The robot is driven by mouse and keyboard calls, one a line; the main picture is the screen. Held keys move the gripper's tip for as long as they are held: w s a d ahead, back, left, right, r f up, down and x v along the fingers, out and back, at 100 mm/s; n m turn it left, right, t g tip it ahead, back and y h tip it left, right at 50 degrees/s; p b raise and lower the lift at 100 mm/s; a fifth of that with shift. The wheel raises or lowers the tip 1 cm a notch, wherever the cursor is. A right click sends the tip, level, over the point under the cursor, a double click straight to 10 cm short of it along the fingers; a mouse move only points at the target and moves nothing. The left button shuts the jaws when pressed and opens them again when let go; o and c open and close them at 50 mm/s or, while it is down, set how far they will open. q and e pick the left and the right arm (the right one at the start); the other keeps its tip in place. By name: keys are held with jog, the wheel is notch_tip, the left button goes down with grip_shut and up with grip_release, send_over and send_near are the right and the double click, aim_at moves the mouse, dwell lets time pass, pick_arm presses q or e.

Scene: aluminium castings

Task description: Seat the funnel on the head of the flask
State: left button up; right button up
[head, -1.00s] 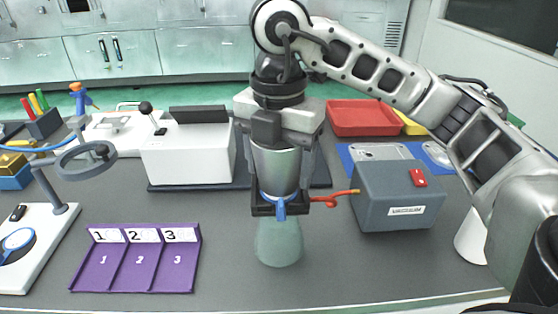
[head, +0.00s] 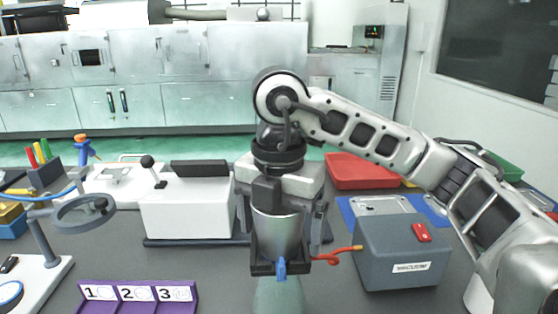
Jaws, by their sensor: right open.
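The funnel is in line above the flask's head. A dark part with a blue piece in front hides the join, so I cannot tell how deep the funnel sits. My left gripper is not in view.
A grey vacuum box (head: 385,252) stands close on the right, with a red hose (head: 335,257) running to the flask. A white device (head: 188,212) stands behind left. A purple numbered rack (head: 138,296) is at front left. A red tray (head: 360,172) lies behind.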

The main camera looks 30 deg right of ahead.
notch_tip(320, 180, up, 5)
jog(key=shift+f+p, duration=0.15)
jog(key=shift+p, duration=0.65)
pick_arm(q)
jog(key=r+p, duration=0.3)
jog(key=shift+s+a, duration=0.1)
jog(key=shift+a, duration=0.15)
pick_arm(e)
notch_tip(320, 180, up, 11)
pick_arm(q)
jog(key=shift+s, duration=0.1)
